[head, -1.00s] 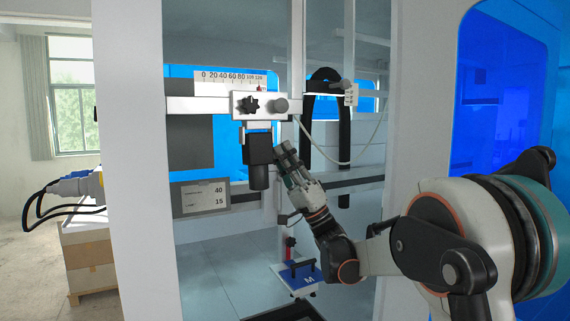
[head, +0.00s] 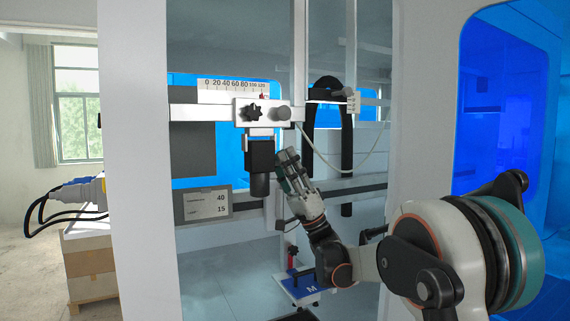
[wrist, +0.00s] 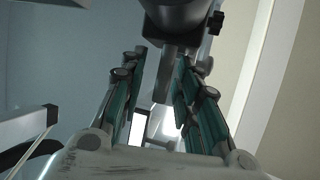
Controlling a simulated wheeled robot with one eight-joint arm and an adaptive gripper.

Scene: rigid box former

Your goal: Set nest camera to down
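The nest camera (head: 261,160) is a black block with a cylindrical lens, hanging lens down under a white carriage (head: 262,112) with a black star knob and a grey round knob. My gripper (head: 284,158) is just right of the camera's lower part, pointing up and left. In the wrist view, my gripper (wrist: 157,85) has its two fingers apart, with a gap between them. The dark camera body (wrist: 180,18) is at the top of that view, beyond the fingertips. Whether a finger touches it cannot be told.
A horizontal rail with a number scale (head: 233,91) carries the carriage. A label plate reading 40 and 15 (head: 207,204) is left of the camera. A white cable (head: 345,160) and black loop (head: 310,135) hang to the right. A blue plate marked M (head: 308,287) is below.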

